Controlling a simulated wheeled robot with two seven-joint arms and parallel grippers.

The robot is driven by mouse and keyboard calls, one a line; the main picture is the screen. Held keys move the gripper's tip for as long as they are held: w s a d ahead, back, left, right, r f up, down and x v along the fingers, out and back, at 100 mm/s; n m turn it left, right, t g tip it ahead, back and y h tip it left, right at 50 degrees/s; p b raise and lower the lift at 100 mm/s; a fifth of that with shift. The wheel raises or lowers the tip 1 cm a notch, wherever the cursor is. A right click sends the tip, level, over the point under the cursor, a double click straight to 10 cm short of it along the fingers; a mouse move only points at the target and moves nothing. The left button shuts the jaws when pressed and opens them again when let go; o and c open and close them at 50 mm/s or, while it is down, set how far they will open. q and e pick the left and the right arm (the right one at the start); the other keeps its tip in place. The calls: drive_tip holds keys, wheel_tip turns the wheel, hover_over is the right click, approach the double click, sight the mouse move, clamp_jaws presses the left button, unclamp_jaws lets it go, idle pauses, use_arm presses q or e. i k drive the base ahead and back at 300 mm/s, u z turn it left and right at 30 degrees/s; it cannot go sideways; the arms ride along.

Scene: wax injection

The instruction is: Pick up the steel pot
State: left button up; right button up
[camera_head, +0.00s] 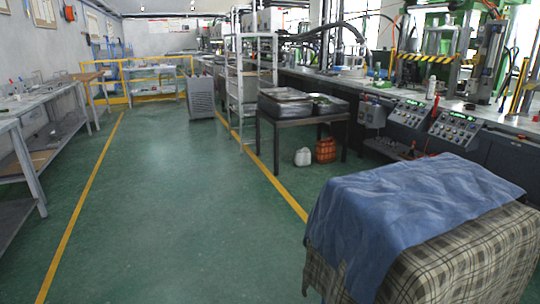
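I cannot make out a steel pot for certain in the head view. A small pale round shape (350,72) sits on the long machine bench, too small and far to identify. Dark trays or bins with lighter tops (290,104) stand on a dark-legged table (310,119) right of the middle. Neither of my grippers is in view.
A cloth-covered block (420,215) fills the near right. Workbenches (45,110) line the left wall. A metal rack (247,85), grey cabinet (201,97), white jug (303,157) and orange container (325,150) stand right of the aisle. The green floor (170,210) between yellow lines is clear.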

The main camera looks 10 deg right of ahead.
sight(512, 117)
drive_tip(key=i, duration=4.35)
drive_tip(key=z, duration=2.95)
drive_tip(key=i, duration=4.2)
drive_tip(key=z, duration=2.05)
drive_tip(key=i, duration=1.4)
drive_tip(key=u, duration=1.25)
